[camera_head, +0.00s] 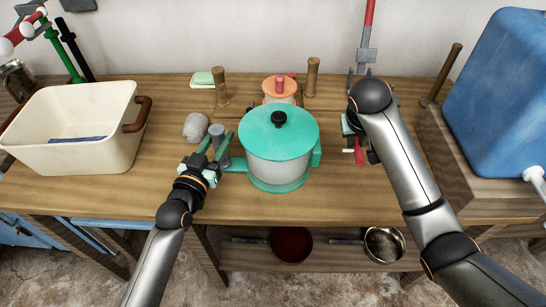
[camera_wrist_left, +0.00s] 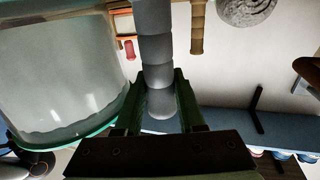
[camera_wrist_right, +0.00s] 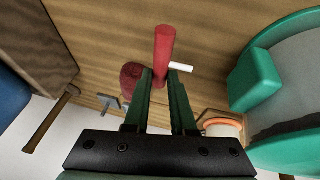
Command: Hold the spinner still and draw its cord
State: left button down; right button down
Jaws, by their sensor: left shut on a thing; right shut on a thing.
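The spinner is a pot with a teal lid (camera_head: 278,133), a dark knob and a pale see-through body (camera_wrist_left: 55,80), upright on the wooden bench. A teal arm on its left side reaches to a grey upright handle (camera_wrist_left: 154,40). My left gripper (camera_head: 210,155) is shut on that handle, left of the spinner. A teal block (camera_wrist_right: 258,78) juts from the spinner's right side. My right gripper (camera_wrist_right: 160,85) is shut on a red handle (camera_wrist_right: 164,48) with a short white peg, apart from the block on its right. I cannot make out a cord between them.
A cream basin (camera_head: 62,160) stands at the left, a grey stone (camera_head: 195,127) near the left gripper. A small orange-lidded pot (camera_head: 279,88) is behind the spinner between wooden posts. A blue container (camera_head: 505,95) stands at the right. The bench front is clear.

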jog(key=shift+a, duration=2.65)
jog(key=c, duration=0.7)
grip_release()
jog(key=shift+a, duration=0.1)
jog(key=shift+r, duration=3.5)
